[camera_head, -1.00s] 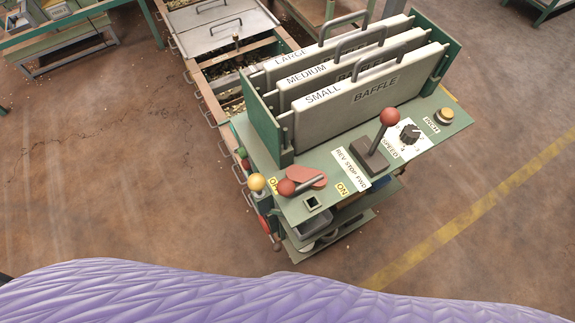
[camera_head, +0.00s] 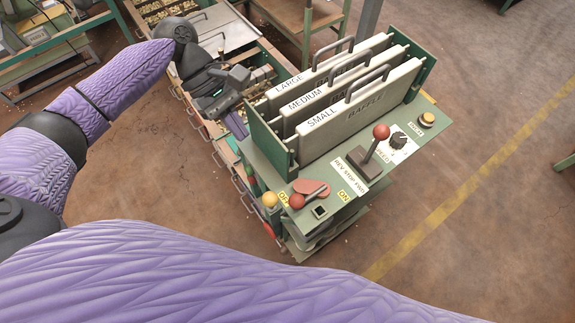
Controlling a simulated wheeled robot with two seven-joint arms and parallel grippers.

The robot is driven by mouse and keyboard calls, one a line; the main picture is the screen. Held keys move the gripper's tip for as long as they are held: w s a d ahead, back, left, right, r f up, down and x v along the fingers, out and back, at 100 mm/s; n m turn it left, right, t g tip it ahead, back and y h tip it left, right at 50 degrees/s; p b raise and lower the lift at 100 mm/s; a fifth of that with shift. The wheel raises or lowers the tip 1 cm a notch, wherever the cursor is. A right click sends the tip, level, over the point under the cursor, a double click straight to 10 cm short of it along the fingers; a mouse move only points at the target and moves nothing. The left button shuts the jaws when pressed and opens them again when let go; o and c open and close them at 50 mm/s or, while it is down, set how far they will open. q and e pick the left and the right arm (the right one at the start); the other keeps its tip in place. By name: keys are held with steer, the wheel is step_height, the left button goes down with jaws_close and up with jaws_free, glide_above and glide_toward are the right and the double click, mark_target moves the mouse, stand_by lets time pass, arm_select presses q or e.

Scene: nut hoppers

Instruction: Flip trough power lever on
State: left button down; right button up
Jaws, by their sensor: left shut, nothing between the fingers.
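The trough power lever (camera_head: 307,194) is a short grey bar with a red ball knob on a red round base, on the near edge of the green control panel. Its knob points left, toward the yellow OFF label (camera_head: 283,199). The yellow ON label (camera_head: 345,196) is on its right. My left gripper (camera_head: 236,124) is shut and empty, beyond and left of the lever, over the trough beside the baffle rack. It is well apart from the lever. My right gripper is not in view.
A taller red-knobbed lever (camera_head: 375,146) marked REV STOP FWD stands right of the power lever. A speed dial (camera_head: 398,140) and a yellow button (camera_head: 427,119) are farther right. Upright baffles (camera_head: 365,108) stand behind the panel. A yellow knob (camera_head: 269,200) is close left of the lever.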

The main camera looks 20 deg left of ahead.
arm_select(q)
steer(key=shift+r, duration=0.25)
steer(key=shift+s, duration=0.1)
steer(key=b, duration=0.2)
glide_toward(306, 188)
steer(key=s+a, duration=0.1)
steer(key=s, duration=0.1)
steer(key=s+a+f, duration=0.1)
steer(key=shift+s+a, duration=0.3)
steer(key=shift+s, duration=0.05)
steer(key=d, duration=0.1)
steer(key=s+d, duration=0.1)
steer(key=d+f, duration=0.1)
steer(key=shift+s+d, duration=0.1)
steer(key=shift+s, duration=0.25)
steer(key=shift+s+d+b, duration=0.15)
steer(key=shift+d+b, duration=0.15)
steer(key=shift+d, duration=0.05)
